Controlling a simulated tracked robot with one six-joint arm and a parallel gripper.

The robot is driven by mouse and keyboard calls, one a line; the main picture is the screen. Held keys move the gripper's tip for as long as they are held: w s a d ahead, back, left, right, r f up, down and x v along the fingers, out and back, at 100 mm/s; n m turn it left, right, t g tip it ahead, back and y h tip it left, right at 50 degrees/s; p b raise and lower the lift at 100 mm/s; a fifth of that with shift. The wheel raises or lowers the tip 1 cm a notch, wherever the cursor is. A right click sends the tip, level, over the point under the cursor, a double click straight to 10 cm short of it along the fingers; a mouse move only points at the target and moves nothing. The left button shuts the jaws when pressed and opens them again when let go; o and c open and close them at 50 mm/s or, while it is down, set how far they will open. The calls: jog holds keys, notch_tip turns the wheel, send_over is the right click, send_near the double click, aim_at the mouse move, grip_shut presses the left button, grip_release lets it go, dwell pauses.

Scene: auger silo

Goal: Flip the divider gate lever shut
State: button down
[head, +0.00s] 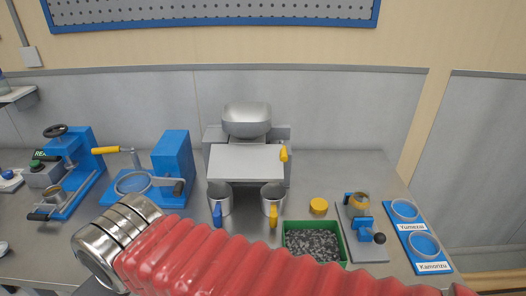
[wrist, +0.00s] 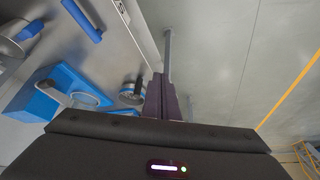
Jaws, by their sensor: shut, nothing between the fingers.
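A silver machine with a round hopper (head: 247,119) on top and a sloped plate (head: 246,161) stands at the back middle of the counter. A short yellow-handled lever (head: 284,154) sits at its right edge and looks like the gate lever; it points roughly upright. I cannot tell the gate itself. My gripper (wrist: 162,95) shows in the wrist view, its dark fingers shut together and empty, apart from the lever. The lever is not identifiable in the wrist view. My red arm crosses the front of the head view, and the fingers do not show there.
Two metal cups, one with a blue handle (head: 217,214) and one with a yellow handle (head: 273,215), stand before the machine. A green tray (head: 345,240) of dark bits is at right front. A blue press with a yellow-tipped crank (head: 105,150) is at left.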

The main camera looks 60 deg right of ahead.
aim_at(283, 151)
jog(key=w+d+r+m+g+h, duration=0.2)
jog(key=w+d+r+m, duration=0.1)
jog(key=d, duration=0.7)
jog(key=w+d+r+m+g+h, duration=0.1)
jog(key=w+d+r+m+h, duration=0.2)
jog(key=d, duration=0.7)
jog(key=s+d+r+m+g+h, duration=0.1)
jog(key=d+m, duration=0.3)
jog(key=d, duration=0.7)
jog(key=s+d+r+m+g, duration=0.1)
jog(key=s+d+m+g, duration=0.2)
jog(key=d, duration=0.8)
jog(key=shift+s+d+r+m+g+h, duration=0.25)
jog(key=shift+s+r+m+g+h, duration=0.15)
jog(key=shift+s+g, duration=0.3)
jog(key=shift+w, duration=0.1)
jog(key=x, duration=0.9)
jog(key=shift+f, duration=0.2)
jog(key=s+d, duration=0.1)
jog(key=s, duration=0.2)
jog(key=shift+d+f, duration=0.2)
jog(key=shift+d, duration=0.15)
jog(key=shift+s+d, duration=0.3)
jog(key=shift+s, duration=0.15)
